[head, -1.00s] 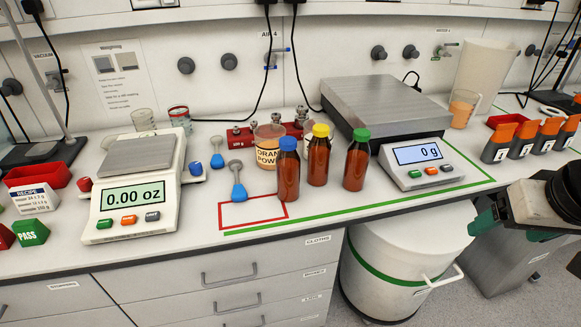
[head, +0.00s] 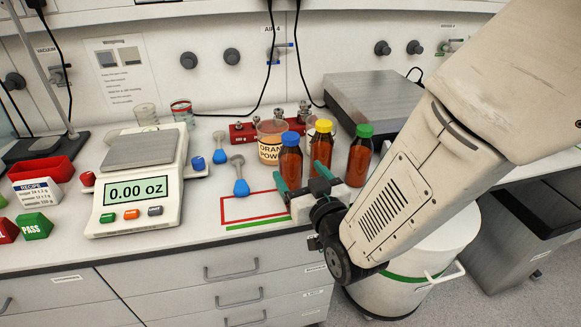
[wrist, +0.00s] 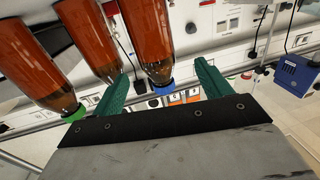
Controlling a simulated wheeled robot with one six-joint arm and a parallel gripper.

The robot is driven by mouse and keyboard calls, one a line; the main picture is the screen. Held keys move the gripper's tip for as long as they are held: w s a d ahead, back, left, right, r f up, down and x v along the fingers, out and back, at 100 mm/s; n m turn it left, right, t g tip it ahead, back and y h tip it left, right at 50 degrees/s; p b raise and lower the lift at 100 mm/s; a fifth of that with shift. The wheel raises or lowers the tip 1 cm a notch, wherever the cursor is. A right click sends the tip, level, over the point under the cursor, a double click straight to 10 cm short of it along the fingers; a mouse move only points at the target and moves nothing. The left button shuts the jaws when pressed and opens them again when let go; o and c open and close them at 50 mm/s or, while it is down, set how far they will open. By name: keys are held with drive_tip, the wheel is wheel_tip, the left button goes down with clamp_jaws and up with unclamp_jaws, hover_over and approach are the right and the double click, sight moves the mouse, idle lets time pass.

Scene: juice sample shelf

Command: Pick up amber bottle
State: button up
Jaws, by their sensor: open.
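Three amber bottles stand in a row on the bench: one with a blue cap (head: 290,163), one with a yellow cap (head: 321,146) and one with a green cap (head: 359,158). My gripper (head: 299,174) is open in front of the blue-capped bottle, its green fingers spread to either side of it. In the wrist view the bottles appear upside down. There the blue-capped bottle (wrist: 147,40) shows between the fingers of my gripper (wrist: 164,72), with no visible contact. The yellow-capped bottle (wrist: 92,35) is left of it, its cap hidden. My gripper hides part of the bottles' lower ends in the head view.
A scale (head: 139,189) reading 0.00 oz stands left. An orange powder jar (head: 271,140) and a red rack (head: 243,134) are behind the bottles. A blue scoop (head: 240,180) lies near a red outlined square (head: 240,221). A large metal-topped scale (head: 372,98) is behind right.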

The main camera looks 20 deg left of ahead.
sight(290, 159)
drive_tip(key=x, duration=0.7)
drive_tip(key=shift+w+d+f, duration=0.15)
drive_tip(key=shift+f, duration=0.15)
drive_tip(key=c, duration=1.2)
